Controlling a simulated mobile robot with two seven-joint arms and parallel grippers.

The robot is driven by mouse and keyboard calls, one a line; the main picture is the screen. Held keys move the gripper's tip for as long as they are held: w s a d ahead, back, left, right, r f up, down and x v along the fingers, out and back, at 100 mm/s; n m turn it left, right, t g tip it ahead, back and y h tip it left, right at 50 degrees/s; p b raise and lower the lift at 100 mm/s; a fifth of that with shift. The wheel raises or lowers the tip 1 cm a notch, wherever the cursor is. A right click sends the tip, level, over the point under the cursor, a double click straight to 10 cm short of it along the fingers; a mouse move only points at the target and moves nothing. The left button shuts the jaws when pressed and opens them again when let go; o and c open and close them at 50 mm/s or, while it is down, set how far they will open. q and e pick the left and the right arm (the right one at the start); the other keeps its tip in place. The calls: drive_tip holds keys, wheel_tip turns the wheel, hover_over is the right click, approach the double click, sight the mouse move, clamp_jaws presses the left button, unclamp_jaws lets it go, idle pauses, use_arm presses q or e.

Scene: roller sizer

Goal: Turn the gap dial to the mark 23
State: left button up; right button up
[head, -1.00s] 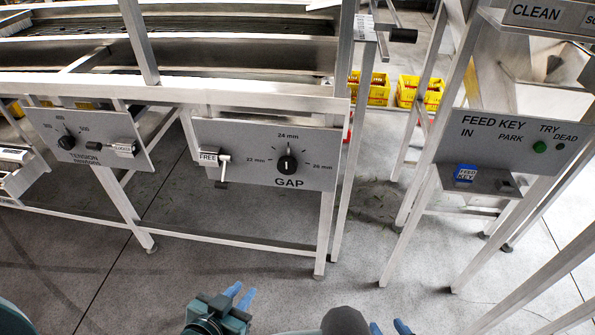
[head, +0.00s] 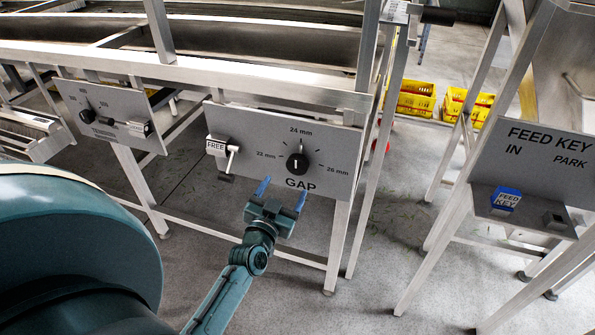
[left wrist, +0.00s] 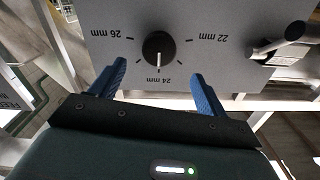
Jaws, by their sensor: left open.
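The gap dial (head: 297,163) is a round black knob with a white pointer line, on a grey panel (head: 335,140) marked 22 mm, 24 mm and 26 mm. Its pointer stands about at the 24 mm mark. The dial also shows in the left wrist view (left wrist: 158,48), upside down. My left gripper (head: 283,189) is open and empty, below and in front of the dial, its blue fingers apart and not touching it. In the left wrist view the fingers (left wrist: 158,85) stand to either side below the dial. My right gripper is not in view.
A lever (head: 231,160) with a FREE label (head: 216,147) sticks out left of the dial. A tension panel (head: 110,115) is further left. The feed key panel (head: 535,165) stands at right, with a blue-topped key block (head: 507,199). Yellow crates (head: 412,99) lie behind.

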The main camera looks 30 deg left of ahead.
sight(296, 168)
use_arm(q)
drive_tip(key=x, duration=0.8)
drive_tip(key=shift+w+d+b, duration=0.1)
drive_tip(key=shift+b, duration=0.25)
drive_tip(key=c, duration=1)
drive_tip(key=shift+o, duration=0.2)
drive_tip(key=n+p, duration=0.1)
drive_tip(key=n, duration=0.3)
drive_tip(key=shift+n, duration=2.9)
